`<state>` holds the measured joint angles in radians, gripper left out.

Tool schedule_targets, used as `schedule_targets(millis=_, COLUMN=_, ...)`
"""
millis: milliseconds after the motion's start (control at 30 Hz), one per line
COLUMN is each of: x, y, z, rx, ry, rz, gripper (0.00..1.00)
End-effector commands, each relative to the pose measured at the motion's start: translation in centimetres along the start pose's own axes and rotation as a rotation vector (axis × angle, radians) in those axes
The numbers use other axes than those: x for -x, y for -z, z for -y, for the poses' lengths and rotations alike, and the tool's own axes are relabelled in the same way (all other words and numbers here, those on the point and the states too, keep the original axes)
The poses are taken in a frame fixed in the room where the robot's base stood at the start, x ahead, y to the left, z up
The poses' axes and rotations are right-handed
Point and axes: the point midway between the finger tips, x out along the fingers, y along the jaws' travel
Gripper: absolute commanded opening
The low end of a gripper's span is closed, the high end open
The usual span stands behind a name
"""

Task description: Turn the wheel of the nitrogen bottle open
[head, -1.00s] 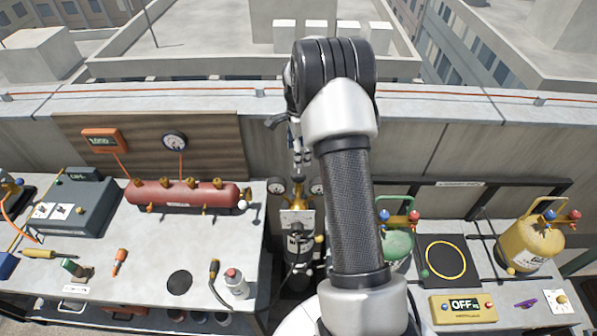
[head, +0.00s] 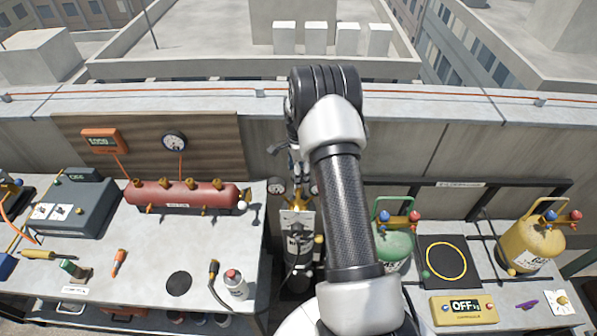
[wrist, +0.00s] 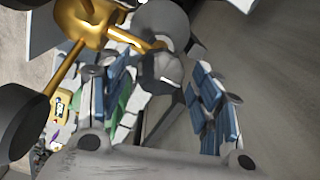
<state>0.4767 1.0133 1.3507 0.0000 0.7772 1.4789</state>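The nitrogen bottle (head: 299,245) is a dark cylinder with a pale label, standing in the gap between the two benches, partly hidden by my arm. Its brass regulator (wrist: 88,22) and dark round gauges show at the left of the wrist view. A grey rounded piece (wrist: 167,68), which looks like the valve wheel, sits at the end of the brass stem. My gripper (wrist: 165,98) has its blue-padded fingers apart, one on each side of this piece. Gaps show beside it, and I see no clear contact. In the head view, the gripper is above the bottle and the wheel is hard to make out.
The left bench holds a red manifold (head: 185,195), a grey case (head: 75,208) and hand tools. At right are a green cylinder (head: 394,248), a yellow cylinder (head: 533,246) and a yellow scale display (head: 463,309). A parapet wall runs behind.

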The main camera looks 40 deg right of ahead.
Motion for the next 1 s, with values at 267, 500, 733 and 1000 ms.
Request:
schedule_targets(millis=267, x=0.02, y=0.0, z=0.0, rx=0.0, ry=0.0, rz=0.0, gripper=0.37)
schedule_targets(millis=500, x=0.03, y=0.0, z=0.0, rx=0.0, ry=0.0, rz=0.0, gripper=0.21)
schedule_targets(millis=733, x=0.02, y=0.0, z=0.0, rx=0.009, ry=0.0, rz=0.0, gripper=0.18)
schedule_targets(millis=1000, x=-0.07, y=0.0, z=0.01, rx=0.106, ry=0.0, rz=0.0, gripper=0.18)
